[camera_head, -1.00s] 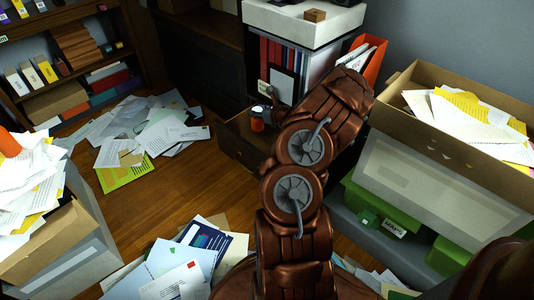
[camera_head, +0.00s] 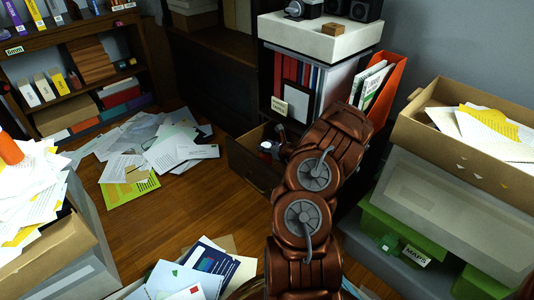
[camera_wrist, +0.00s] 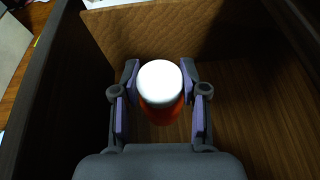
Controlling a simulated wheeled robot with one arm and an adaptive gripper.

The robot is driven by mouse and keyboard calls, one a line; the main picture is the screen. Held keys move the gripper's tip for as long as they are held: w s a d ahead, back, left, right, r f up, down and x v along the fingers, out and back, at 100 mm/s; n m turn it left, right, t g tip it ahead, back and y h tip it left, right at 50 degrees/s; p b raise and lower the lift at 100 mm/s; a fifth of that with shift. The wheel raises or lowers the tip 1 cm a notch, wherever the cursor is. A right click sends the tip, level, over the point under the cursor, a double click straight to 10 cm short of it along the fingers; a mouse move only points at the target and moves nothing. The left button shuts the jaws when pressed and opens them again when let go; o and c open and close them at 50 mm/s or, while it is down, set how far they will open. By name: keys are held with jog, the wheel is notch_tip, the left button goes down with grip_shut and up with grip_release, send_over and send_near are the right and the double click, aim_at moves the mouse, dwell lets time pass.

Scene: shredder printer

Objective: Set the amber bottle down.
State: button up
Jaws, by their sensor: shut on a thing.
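The amber bottle (camera_wrist: 160,105) is orange with a round white cap, and I look down on its top in the wrist view. My gripper (camera_wrist: 160,82) is shut on it, with one purple-padded finger on each side. The bottle is inside an open wooden drawer (camera_wrist: 165,30), with bare floor around it. I cannot tell whether its base touches the drawer floor. In the head view the bottle (camera_head: 266,147) shows small behind the drawer's front (camera_head: 250,170), and my arm hides much of the drawer.
A white-topped unit (camera_head: 320,40) with binders stands behind the drawer. An orange file holder (camera_head: 385,90) is right of my arm. A cardboard box of papers (camera_head: 470,155) stands further right. Loose papers (camera_head: 150,140) lie on the floor at left.

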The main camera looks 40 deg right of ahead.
jog(key=shift+f+b, duration=0.3)
jog(key=shift+f, duration=0.85)
jog(key=shift+f, duration=0.1)
jog(key=o, duration=1.2)
